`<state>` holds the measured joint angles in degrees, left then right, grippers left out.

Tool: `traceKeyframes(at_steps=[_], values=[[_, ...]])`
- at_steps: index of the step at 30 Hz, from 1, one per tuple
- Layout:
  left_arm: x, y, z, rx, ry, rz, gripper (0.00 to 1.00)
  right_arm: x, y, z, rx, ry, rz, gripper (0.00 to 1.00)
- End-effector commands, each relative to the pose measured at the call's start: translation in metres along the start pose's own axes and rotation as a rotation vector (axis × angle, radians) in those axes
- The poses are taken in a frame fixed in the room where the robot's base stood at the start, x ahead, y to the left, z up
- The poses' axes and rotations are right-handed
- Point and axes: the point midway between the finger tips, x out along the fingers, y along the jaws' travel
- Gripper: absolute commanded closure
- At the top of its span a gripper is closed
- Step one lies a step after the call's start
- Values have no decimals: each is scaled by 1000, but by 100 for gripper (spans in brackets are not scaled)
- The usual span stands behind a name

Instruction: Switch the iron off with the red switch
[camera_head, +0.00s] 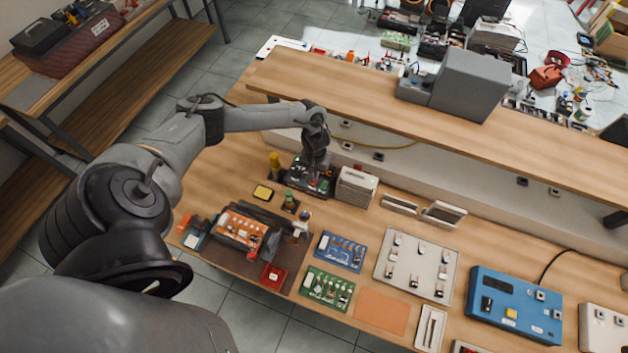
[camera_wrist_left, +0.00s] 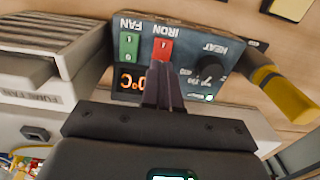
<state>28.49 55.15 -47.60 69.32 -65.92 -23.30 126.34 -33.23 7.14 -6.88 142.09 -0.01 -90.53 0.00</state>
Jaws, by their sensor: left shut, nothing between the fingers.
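The soldering station (camera_head: 297,181) is a dark box near the back of the bench, left of centre, with my left gripper (camera_head: 318,168) over it. In the left wrist view its panel (camera_wrist_left: 190,78) shows upside down. The red switch (camera_wrist_left: 164,46) is labelled IRON and sits between the green FAN switch (camera_wrist_left: 129,45) and the black HEAT knob (camera_wrist_left: 211,68). The closed, empty fingertips (camera_wrist_left: 160,68) of my left gripper are at the lower edge of the red switch in that view. Contact and the switch's rocker position cannot be told. The fingers partly hide the orange display (camera_wrist_left: 131,84). My right gripper is not in view.
A light vented box (camera_head: 356,187) stands close beside the station. A yellow-and-black handle (camera_wrist_left: 275,82) is on the panel's other side. A wooden shelf (camera_head: 330,95) runs behind and above. Circuit boards (camera_head: 341,251) and a dark work mat (camera_head: 222,254) lie in front.

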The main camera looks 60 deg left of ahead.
Motion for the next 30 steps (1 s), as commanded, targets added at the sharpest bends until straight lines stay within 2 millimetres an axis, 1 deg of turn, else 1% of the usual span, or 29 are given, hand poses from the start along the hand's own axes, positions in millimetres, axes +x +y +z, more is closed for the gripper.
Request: traceKeyframes(at_steps=[30], values=[[15,0,0,0,0,0,100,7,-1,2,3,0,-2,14]])
